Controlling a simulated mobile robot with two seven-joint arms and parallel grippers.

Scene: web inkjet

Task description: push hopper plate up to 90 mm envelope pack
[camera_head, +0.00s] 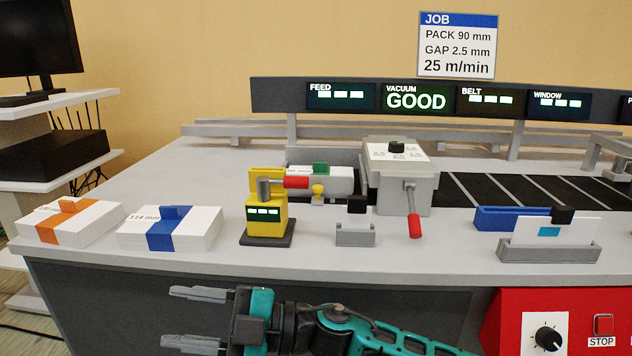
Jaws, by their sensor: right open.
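The yellow hopper plate (258,174) stands upright at the left end of the hopper (342,156), partly hidden by a yellow gauge in front. The white envelope pack (340,181) with a green band lies in the hopper, right of the plate. A red handle (296,182) shows between them, in front of the pack's left end. I cannot tell whether the plate touches the pack. My right gripper (170,317) is open and empty, its fingers pointing left, in front of the table edge and well short of the hopper. My left gripper is not in view.
The yellow gauge (264,217) stands close in front of the plate. White packs with an orange band (90,226) and a blue band (198,232) lie left. A small grey holder (356,235) and a red-handled lever (414,226) stand right. The front table strip is clear.

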